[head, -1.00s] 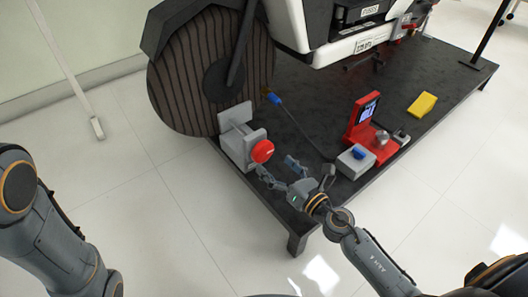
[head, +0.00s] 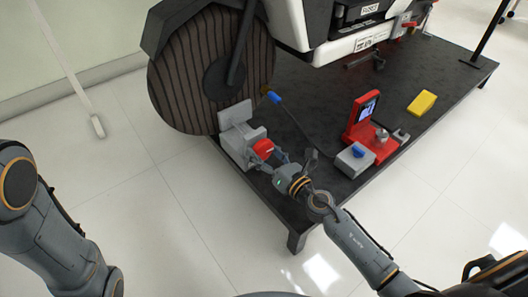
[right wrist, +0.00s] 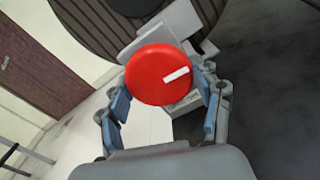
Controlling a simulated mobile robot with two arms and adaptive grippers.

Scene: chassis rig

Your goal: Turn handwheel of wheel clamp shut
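The wheel clamp (head: 238,146) is a grey block with an upright plate, at the platform's near left corner beside the large striped wheel. Its red round handwheel (head: 263,148) faces my right gripper. In the right wrist view the handwheel (right wrist: 161,74) has a white mark slanting up to the right. My right gripper (head: 270,160) is at the handwheel. In the right wrist view its blue-padded fingers (right wrist: 163,100) are spread, one on each side of the handwheel; I cannot tell whether they touch it. My left arm shows at the left, but its gripper is out of view.
The striped wheel (head: 205,80) stands behind the clamp. On the dark platform (head: 312,105) are a blue-tipped cable (head: 274,97), a grey box with a blue top (head: 355,160), a red stand with a screen (head: 362,115) and a yellow block (head: 422,103).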

